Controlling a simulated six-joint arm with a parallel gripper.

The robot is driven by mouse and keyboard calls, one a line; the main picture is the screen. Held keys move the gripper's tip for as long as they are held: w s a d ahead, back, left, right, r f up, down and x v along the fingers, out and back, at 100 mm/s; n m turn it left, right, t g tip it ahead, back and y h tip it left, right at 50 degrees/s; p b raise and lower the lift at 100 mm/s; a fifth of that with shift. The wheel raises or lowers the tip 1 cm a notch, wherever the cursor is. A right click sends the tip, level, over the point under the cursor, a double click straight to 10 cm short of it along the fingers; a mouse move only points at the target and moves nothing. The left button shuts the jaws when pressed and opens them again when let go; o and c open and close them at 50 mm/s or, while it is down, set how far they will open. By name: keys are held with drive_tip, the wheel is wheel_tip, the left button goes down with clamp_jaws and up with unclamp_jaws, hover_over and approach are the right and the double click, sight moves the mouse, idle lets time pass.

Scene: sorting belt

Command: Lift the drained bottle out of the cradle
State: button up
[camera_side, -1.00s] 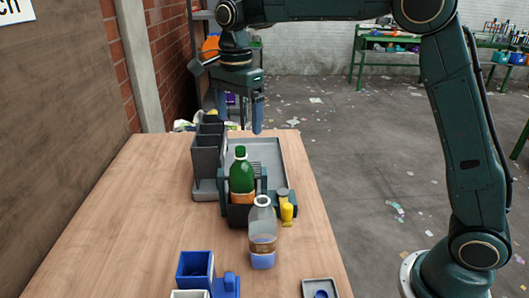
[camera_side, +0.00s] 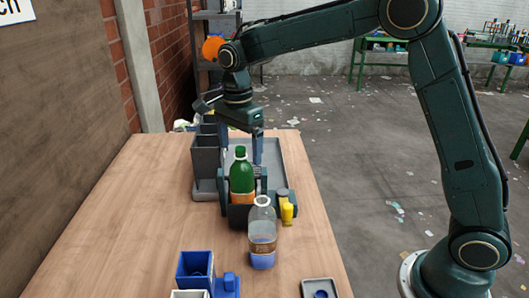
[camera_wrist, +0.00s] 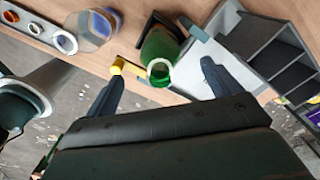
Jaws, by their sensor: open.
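The green bottle (camera_side: 241,178) with an orange label stands upright in the dark cradle (camera_side: 240,216). My gripper (camera_side: 241,152) is open and points down, its fingers at the height of the bottle's neck in the side view. In the wrist view my gripper's fingers (camera_wrist: 162,74) lie on either side of the green bottle (camera_wrist: 158,48), with its round top between them. No finger visibly touches the bottle. The bottle's lower part is hidden by the cradle's front.
A clear bottle (camera_side: 262,236) with blue liquid stands just in front of the cradle. A grey divided bin (camera_side: 205,160) stands left of the cradle, a grey tray (camera_side: 292,165) behind. A blue box (camera_side: 195,268) sits near the front.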

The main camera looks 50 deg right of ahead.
sight(240, 160)
drive_tip(key=shift+f, duration=3.1)
drive_tip(key=shift+c, duration=0.2)
drive_tip(key=c, duration=1)
drive_tip(key=shift+r, duration=1.7)
drive_tip(key=shift+r, duration=3)
